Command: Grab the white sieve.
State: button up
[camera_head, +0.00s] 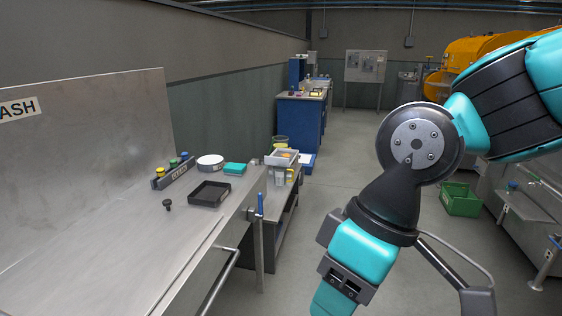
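A round, shallow white dish-like thing, which looks like the white sieve (210,161), lies on the steel worktop at left centre. It sits at the back of the worktop, between a rack of coloured-capped items and a teal block. Its mesh is too small to make out. My arm hangs down on the right side of the picture, well apart from it. The arm runs out of the bottom edge, and no gripper fingers show.
A black tray (209,194) lies in front of the sieve. A teal block (234,169) is to its right, and a labelled rack (174,174) to its left. A small black knob-like piece (168,204) stands nearby. The worktop's (110,255) front is clear. A green crate (460,200) stands on the floor.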

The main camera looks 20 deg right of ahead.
aim_at(283, 156)
jog(key=z, duration=0.35)
jog(key=i, duration=0.7)
jog(key=z, duration=0.9)
jog(key=i, duration=2.05)
jog(key=z, duration=0.2)
jog(key=i, duration=1.75)
jog(key=u, duration=1.1)
jog(key=i, duration=1)
jog(key=u, duration=1.45)
jog(key=i, duration=0.55)
jog(key=u, duration=0.2)
